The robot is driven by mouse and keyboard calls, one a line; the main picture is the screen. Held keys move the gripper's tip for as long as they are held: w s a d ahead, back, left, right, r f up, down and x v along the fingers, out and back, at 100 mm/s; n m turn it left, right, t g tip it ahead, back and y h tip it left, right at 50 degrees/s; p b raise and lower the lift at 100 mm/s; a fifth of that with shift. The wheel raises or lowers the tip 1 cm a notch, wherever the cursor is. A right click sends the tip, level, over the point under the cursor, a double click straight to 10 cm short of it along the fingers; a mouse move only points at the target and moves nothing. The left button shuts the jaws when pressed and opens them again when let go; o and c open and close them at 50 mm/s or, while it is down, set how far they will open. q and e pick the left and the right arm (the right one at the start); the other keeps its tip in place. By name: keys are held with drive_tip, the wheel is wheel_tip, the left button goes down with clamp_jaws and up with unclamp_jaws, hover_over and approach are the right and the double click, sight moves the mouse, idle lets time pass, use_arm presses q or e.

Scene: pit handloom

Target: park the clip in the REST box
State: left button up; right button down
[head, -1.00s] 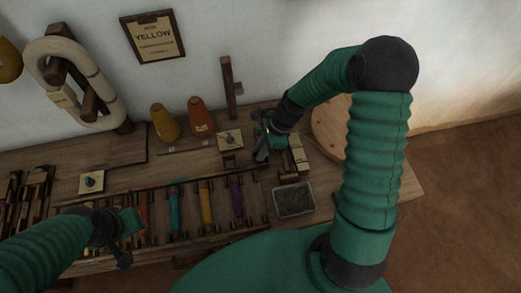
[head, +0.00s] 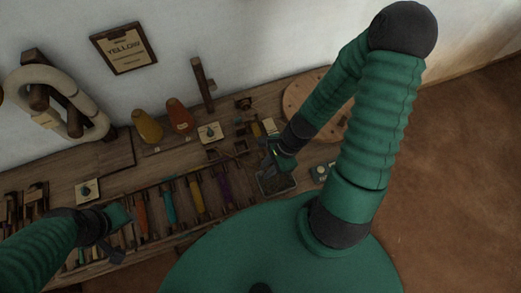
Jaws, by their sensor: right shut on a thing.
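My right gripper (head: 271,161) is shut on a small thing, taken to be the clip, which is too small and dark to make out. The gripper is over the back part of a small grey tray (head: 278,187) at the bench's front right, and its arm hides part of the tray. I cannot read any REST label, so I cannot tell whether this tray is the REST box. My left gripper (head: 113,236) is at the lower left, near the front of the bobbin rack; its jaws are too unclear to judge.
Orange, teal, yellow and purple bobbins (head: 168,207) lie in the rack. Two cones (head: 179,116) stand behind it. A round wooden disc (head: 301,97) is behind my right arm. A pale knobbed item (head: 322,172) lies right of the tray. A YELLOW board (head: 124,48) hangs on the wall.

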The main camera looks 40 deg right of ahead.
drive_tip(key=shift+r, duration=0.15)
drive_tip(key=shift+w+p, duration=0.3)
drive_tip(key=shift+p, duration=0.05)
drive_tip(key=w+a+r+p, duration=0.2)
drive_tip(key=w+a, duration=0.3)
drive_tip(key=w, duration=0.4)
drive_tip(key=w+a+r+p, duration=0.2)
drive_tip(key=w+a, duration=0.4)
drive_tip(key=w, duration=0.3)
drive_tip(key=f+b, duration=0.2)
drive_tip(key=f, duration=0.1)
drive_tip(key=f+b, duration=0.3)
drive_tip(key=shift+w+d+f+b, duration=0.15)
drive_tip(key=shift+w+b, duration=0.05)
drive_tip(key=shift+b, duration=0.1)
drive_tip(key=shift+f+b, duration=0.5)
drive_tip(key=shift+f, duration=0.85)
drive_tip(key=c, duration=0.9)
unclamp_jaws()
